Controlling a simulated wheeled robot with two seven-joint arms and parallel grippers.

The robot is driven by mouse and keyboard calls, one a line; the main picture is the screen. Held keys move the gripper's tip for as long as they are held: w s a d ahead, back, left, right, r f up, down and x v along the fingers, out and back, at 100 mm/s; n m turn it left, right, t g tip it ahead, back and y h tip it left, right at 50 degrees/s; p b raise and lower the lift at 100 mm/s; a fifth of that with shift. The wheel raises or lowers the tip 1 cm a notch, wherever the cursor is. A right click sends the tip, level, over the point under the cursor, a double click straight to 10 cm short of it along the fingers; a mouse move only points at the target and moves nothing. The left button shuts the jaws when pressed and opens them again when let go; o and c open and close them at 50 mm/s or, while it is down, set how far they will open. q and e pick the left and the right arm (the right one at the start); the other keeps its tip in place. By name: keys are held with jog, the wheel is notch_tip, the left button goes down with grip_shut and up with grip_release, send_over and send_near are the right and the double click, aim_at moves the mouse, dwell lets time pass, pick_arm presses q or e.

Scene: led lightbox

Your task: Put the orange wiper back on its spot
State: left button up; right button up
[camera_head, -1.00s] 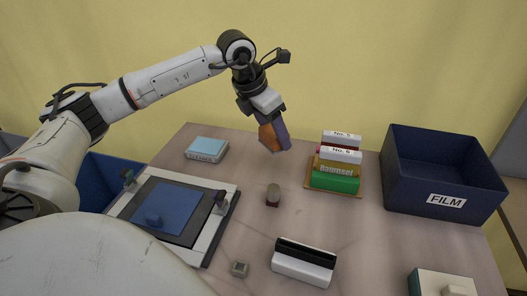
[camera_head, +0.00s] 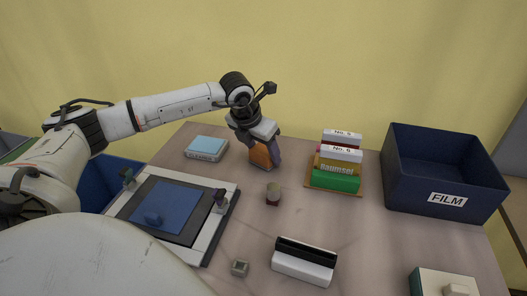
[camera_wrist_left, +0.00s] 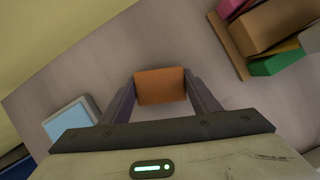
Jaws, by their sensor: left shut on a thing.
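The orange wiper (camera_head: 260,155) is a small orange block held between the fingers of my left gripper (camera_head: 264,158), low over the back middle of the table. In the left wrist view the orange wiper (camera_wrist_left: 160,86) sits between the two fingertips of my left gripper (camera_wrist_left: 160,92), which is shut on it. Whether its underside touches the table cannot be told. No marked spot for it is clearly visible. My right gripper is not in view.
A light blue box (camera_head: 207,148) stands left of the gripper. A small cylinder (camera_head: 273,193) stands just in front. A lightbox (camera_head: 215,232) with a blue sheet lies front left.

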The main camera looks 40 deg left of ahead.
pick_arm(q)
jog(key=shift+f, duration=0.25)
jog(key=o, duration=1)
jog(key=shift+r, duration=0.1)
jog(key=shift+r, duration=0.1)
jog(key=v, duration=1.2)
jog(key=shift+r, duration=0.1)
